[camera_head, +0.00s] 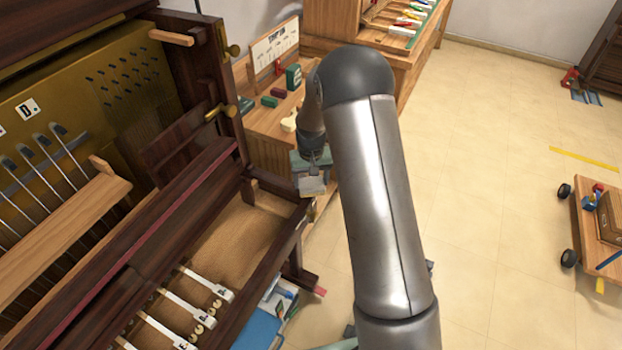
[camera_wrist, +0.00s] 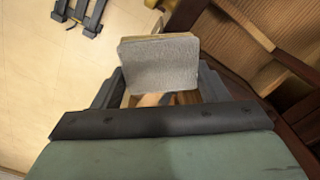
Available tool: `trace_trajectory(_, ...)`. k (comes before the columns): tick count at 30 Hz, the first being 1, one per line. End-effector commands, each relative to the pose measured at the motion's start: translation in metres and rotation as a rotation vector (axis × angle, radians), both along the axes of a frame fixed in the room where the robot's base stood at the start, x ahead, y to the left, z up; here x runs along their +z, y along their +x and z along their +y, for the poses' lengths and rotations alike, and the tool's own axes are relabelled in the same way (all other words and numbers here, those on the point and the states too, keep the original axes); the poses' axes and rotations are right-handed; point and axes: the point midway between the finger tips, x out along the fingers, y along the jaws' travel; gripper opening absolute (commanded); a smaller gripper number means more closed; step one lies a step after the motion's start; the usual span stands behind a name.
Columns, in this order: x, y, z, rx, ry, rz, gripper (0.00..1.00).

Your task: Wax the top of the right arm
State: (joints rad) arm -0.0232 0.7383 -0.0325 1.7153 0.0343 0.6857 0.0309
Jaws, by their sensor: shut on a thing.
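The right arm of the piano (camera_head: 277,190) is a short dark wooden rail at the far end of the empty key bed in the head view. My gripper (camera_head: 312,172) is near its front end, partly hidden behind my arm. The gripper is shut on a grey pad (camera_head: 312,186), a flat block with a pale tan edge. In the wrist view the pad (camera_wrist: 160,64) sits between the two dark fingers, with dark piano woodwork (camera_wrist: 290,65) to its right. I cannot tell whether the pad touches the rail.
Several loose white keys (camera_head: 205,290) lie in the key bed. A wooden bench (camera_head: 265,125) with small green and red blocks stands behind my gripper. A blue item (camera_head: 258,328) lies below the piano front. A wheeled cart (camera_head: 597,225) stands at right; the tiled floor between is mostly clear.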

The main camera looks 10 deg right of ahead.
Motion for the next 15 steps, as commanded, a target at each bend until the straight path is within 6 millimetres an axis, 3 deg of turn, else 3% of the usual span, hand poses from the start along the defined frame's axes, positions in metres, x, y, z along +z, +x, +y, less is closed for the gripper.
trace_trajectory(15, -0.0115, -0.0001, 0.0, 0.0, 0.0, 0.0, 0.49)
